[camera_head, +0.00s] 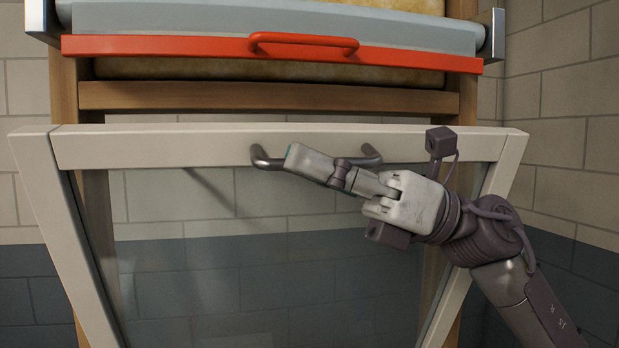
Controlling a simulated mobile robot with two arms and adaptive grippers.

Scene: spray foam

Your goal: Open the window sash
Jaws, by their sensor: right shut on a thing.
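The window sash (150,148) has a pale frame around a clear pane. Its top rail leans out toward me, apart from the wooden frame (270,97) behind it. A dark metal bar handle (262,160) is fixed to the middle of the top rail. My right gripper (300,158) reaches in from the right and is shut on the handle. Its fingers lie across the bar and hide its middle; both bent ends show. My left gripper is not in view.
Above the sash is a red bar with a red handle (303,39), under a grey roller (270,25). A block wall (560,130), pale above and dark grey below, stands behind and at right. The space left of my right arm, before the pane, is clear.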

